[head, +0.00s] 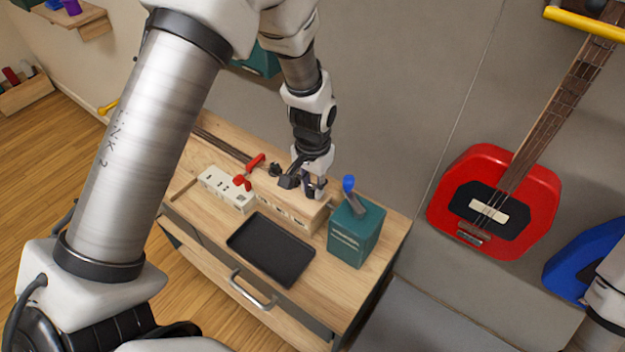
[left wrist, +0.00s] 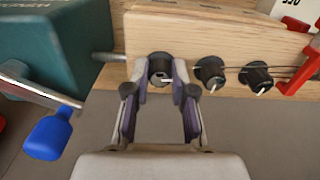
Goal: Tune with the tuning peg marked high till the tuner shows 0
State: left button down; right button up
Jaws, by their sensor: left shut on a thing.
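My left gripper (head: 314,188) is at the right part of a wooden block (head: 283,208) on the cabinet top. In the left wrist view its two fingers (left wrist: 160,82) are shut on a black tuning peg (left wrist: 159,66) with a white pointer line. Two more black pegs, a middle one (left wrist: 210,72) and a far one (left wrist: 257,78), stand in a row beside it, clear of the fingers. No peg marking is legible, so I cannot tell which is marked high. No tuner reading is readable. My right gripper is out of view.
A teal box (head: 355,235) with a blue-handled tool (head: 349,186) stands close right of the block. A black tray (head: 270,248) lies in front. A white socket strip (head: 227,188) and red-handled item (head: 245,180) are to the left. A red guitar (head: 490,205) is at the right.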

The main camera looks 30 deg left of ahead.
aim_at(313, 186)
pick_arm(q)
jog(key=shift+s+f+m, duration=0.1)
jog(key=shift+s+m, duration=0.05)
jog(key=shift+m, duration=0.65)
jog(key=c, duration=1)
grip_release()
jog(key=shift+o, duration=0.2)
jog(key=shift+w, duration=0.2)
notch_tip(313, 186, up, 12)
jog(key=shift+p, duration=0.3)
